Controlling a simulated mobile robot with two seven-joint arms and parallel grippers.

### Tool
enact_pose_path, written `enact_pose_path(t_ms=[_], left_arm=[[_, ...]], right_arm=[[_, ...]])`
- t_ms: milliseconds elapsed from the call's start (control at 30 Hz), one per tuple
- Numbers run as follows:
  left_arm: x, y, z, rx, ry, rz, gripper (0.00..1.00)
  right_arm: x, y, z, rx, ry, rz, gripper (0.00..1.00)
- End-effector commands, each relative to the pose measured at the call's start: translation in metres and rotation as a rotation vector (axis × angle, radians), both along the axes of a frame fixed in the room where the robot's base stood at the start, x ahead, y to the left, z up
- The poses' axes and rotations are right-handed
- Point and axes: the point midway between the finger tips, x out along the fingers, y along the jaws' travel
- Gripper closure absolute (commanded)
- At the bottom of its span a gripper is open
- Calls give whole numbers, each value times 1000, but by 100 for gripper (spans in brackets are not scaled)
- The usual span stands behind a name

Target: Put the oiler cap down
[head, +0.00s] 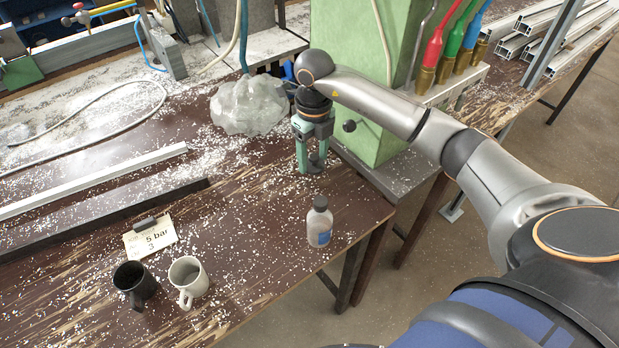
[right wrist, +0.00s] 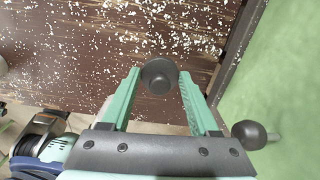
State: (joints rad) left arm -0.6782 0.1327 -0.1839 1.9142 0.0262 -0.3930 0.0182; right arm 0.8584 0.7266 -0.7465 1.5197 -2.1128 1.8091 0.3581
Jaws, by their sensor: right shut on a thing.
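The oiler cap (right wrist: 159,76) is a dark round piece with a wider rim and a smaller stub. It sits between the fingertips of my right gripper (right wrist: 158,78) in the right wrist view. In the head view my right gripper (head: 313,168) points down, low over the bench near its front edge, beside the green column; the cap is hard to make out there. A clear bottle with a blue label (head: 320,226) and a dark top stands upright in front of this gripper. My left gripper is not in view.
The green column (head: 360,80) with a black ball knob (head: 349,126) stands close right of the gripper. A crumpled clear bag (head: 248,106) lies to its left. A black mug (head: 134,281), a white mug (head: 187,278) and a card (head: 150,238) are at front left. Chip-strewn bench between is free.

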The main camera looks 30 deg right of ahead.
Motion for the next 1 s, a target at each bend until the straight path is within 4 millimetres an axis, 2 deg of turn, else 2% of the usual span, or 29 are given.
enact_pose_path(t_ms=[100, 333, 500, 900, 933, 1000], left_arm=[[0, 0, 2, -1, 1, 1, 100], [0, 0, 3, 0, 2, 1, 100], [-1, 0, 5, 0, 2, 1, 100], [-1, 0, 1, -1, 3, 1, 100], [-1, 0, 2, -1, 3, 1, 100], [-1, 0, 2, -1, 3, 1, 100]], right_arm=[[-1, 0, -19, 1, 3, 0, 99], [0, 1, -38, 1, 1, 0, 99], [-1, 1, -63, 2, 3, 1, 99], [0, 1, -71, 1, -1, 1, 99], [0, 1, -70, 1, -1, 1, 37], [0, 1, -70, 1, -1, 1, 29]])
